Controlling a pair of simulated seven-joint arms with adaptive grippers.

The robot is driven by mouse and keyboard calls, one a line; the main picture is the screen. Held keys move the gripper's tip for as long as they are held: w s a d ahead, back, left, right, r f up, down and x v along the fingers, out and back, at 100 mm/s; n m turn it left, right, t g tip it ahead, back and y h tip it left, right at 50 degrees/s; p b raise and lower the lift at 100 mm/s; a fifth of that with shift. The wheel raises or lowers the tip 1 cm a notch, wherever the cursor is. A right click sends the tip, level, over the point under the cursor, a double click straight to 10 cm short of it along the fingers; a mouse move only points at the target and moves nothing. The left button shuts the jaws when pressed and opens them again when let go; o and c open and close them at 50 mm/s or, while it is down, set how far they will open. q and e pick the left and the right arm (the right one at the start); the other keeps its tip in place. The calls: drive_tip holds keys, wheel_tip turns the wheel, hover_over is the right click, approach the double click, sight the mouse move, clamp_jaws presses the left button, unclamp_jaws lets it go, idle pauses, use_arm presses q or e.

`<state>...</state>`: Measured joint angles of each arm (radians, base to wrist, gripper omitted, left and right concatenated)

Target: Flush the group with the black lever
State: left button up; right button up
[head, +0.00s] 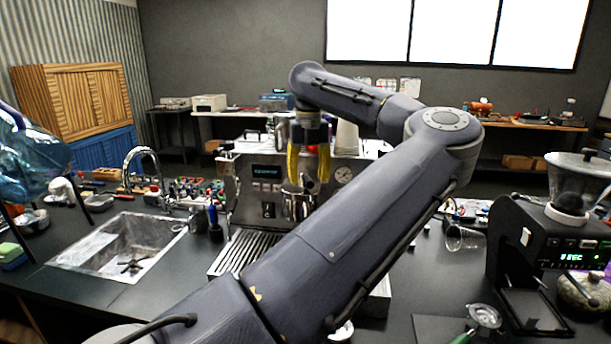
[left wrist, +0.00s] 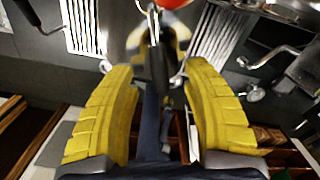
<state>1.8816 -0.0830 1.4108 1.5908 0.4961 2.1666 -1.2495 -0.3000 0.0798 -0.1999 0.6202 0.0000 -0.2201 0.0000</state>
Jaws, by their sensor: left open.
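The espresso machine (head: 262,172) stands at the middle of the counter, with a lit display and a round gauge on its front. My left gripper (head: 308,180) is in front of it, its two yellow fingers apart and pointing down. A shiny metal vessel or group part (head: 298,205) shows just below the fingertips. In the left wrist view a dark narrow part, which looks like the black lever (left wrist: 157,60), lies between the open fingers (left wrist: 160,78); I cannot tell whether they touch it. The lever cannot be made out in the head view. My right gripper is out of view.
A sink (head: 115,245) with a curved faucet lies left of the machine. A slatted drip tray (head: 238,250) is at the machine's front. A black grinder (head: 530,250) stands at the right, near a glass (head: 462,238). My left arm hides much of the middle counter.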

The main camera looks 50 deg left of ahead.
use_arm(q)
drive_tip(key=c, duration=0.4)
drive_tip(key=shift+s+a+m, duration=0.5)
drive_tip(key=shift+s+m, duration=0.15)
drive_tip(key=shift+m, duration=0.45)
drive_tip(key=shift+s+a+m, duration=0.5)
drive_tip(key=shift+s+m, duration=0.1)
drive_tip(key=shift+m, duration=0.5)
drive_tip(key=shift+s+a+m, duration=0.4)
drive_tip(key=shift+a+m, duration=0.3)
drive_tip(key=shift+m, duration=0.45)
drive_tip(key=shift+s+a+m, duration=0.35)
drive_tip(key=shift+a+m, duration=0.3)
drive_tip(key=shift+m, duration=0.5)
